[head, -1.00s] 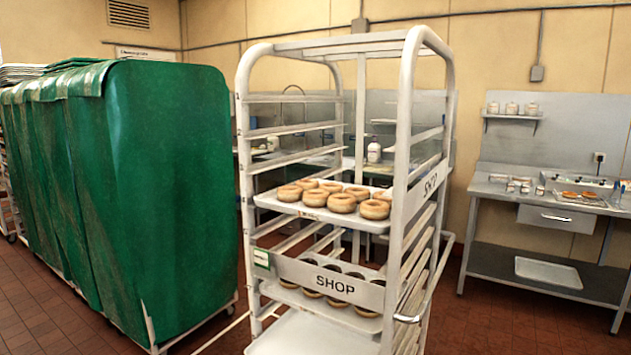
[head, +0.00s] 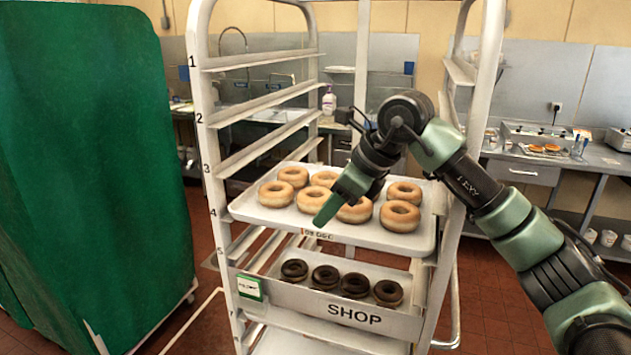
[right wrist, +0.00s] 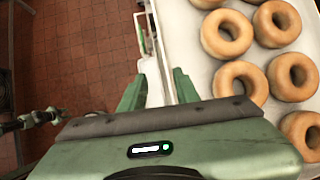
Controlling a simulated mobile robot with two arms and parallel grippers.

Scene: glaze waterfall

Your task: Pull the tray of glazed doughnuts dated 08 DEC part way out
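The tray (head: 262,217) of pale glazed doughnuts (head: 401,216) sits level in the rack, by the number 4 on the post. A small label (head: 318,235) is on its front rim; its date is too small to read surely. My right gripper (head: 326,212) is at the tray's front edge, pointing down. In the right wrist view its two fingers (right wrist: 158,90) are apart, one over the floor side and one over the tray (right wrist: 205,75). I see no firm grip on the rim. A dark and green jointed part at the left edge there may be my left arm; its fingers are unclear.
The white rack (head: 203,150) has posts on both sides. A lower tray of dark doughnuts (head: 325,277) sits behind the SHOP panel (head: 345,315). A green covered rack (head: 95,160) stands close on the left. A steel counter (head: 520,170) is behind right.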

